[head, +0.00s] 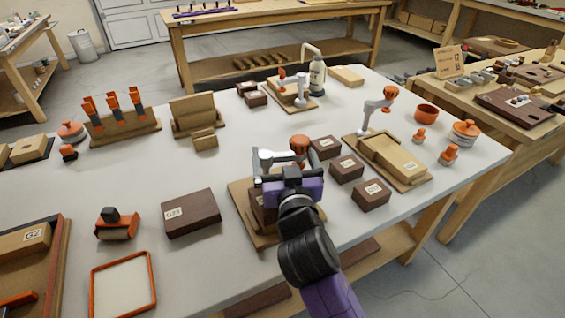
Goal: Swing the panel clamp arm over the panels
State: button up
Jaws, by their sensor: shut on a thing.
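A panel clamp with a grey arm (274,156) and an orange knob (300,143) stands on a light wooden base (247,222) at the front middle of the bench. My gripper (291,172), purple and dark, is at the clamp arm near its knob end and is shut on it. The fingertips and the exact grip are mostly hidden by the gripper body. Dark brown panels (258,212) stand on the base, partly behind my wrist. The grey arm runs across from the left towards the knob, near the panels; its height above them is unclear.
Dark labelled blocks (346,168) lie to the right. Another clamp (376,106) stands over a fixture with a light block (398,158). A big dark block (191,212) lies left. Bare bench lies in the middle.

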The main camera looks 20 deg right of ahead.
jog(key=h+b, duration=0.1)
jog(key=m+h+b, duration=0.1)
jog(key=b, duration=0.1)
jog(key=m+g+h+b, duration=0.1)
jog(key=shift+s+a+f, duration=0.3)
jog(key=shift+f, duration=0.1)
jog(key=m+h+b, duration=0.1)
jog(key=g+h+b, duration=0.1)
jog(key=shift+s+a+r+m+b, duration=0.15)
jog(key=shift+s+m+b, duration=0.1)
jog(key=shift+m+b, duration=0.15)
jog(key=shift+s+a+r+m+g+h+b, duration=0.1)
jog(key=shift+s+a+m+g+h+b, duration=0.1)
jog(key=shift+m+g+h+b, duration=0.65)
jog(key=shift+s+a+m+g+h+b, duration=0.1)
jog(key=shift+s+m+g+h+b, duration=0.2)
jog(key=shift+m+g+h, duration=0.55)
jog(key=shift+s+a+r+m+g+h+b, duration=0.1)
jog(key=shift+m+g+h+b, duration=0.55)
jog(key=shift+g+h, duration=0.4)
jog(key=o, duration=1.7)
jog(key=shift+p+v, duration=0.45)
jog(key=shift+v, duration=3.45)
